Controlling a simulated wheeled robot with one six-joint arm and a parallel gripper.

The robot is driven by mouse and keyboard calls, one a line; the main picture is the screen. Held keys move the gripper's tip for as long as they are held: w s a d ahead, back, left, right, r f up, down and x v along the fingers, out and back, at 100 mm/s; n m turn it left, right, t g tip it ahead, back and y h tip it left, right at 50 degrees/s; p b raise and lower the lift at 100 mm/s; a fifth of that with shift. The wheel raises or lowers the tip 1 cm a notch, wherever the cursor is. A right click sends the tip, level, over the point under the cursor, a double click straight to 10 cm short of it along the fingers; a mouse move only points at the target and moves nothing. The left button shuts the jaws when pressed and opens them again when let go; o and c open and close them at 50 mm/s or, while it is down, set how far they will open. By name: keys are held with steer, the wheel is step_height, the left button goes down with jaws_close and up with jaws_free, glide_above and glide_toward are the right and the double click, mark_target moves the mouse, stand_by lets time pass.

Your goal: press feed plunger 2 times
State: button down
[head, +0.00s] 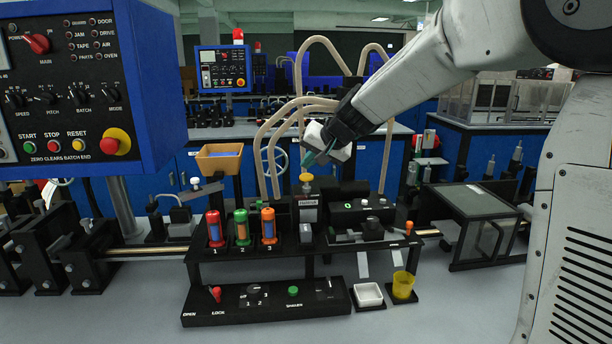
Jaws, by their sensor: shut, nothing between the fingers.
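A yellow-capped knob (306,178) stands upright on a dark box with a small label (308,201), which I cannot read; it looks like the feed plunger, but I cannot be sure. My gripper (309,160) reaches in from the upper right, angled down and left. Its teal fingertips are shut and empty. They appear just above the yellow cap, with a small gap in the picture; the true distance is hard to judge.
Red, green and orange cylinders (241,228) numbered 1 to 3 stand left of the box. In front are a switch panel (265,302), a white dish (368,295) and a yellow cup (403,285). Beige hoses (265,150) arch close behind my gripper. A control cabinet (80,85) fills the upper left.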

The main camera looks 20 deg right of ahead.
mark_target(306, 175)
steer(key=shift+f, duration=0.15)
steer(key=shift+f, duration=0.25)
steer(key=shift+f, duration=1.3)
stand_by(1.2)
steer(key=shift+r, duration=1.7)
steer(key=shift+r, duration=2.55)
steer(key=shift+r, duration=1.85)
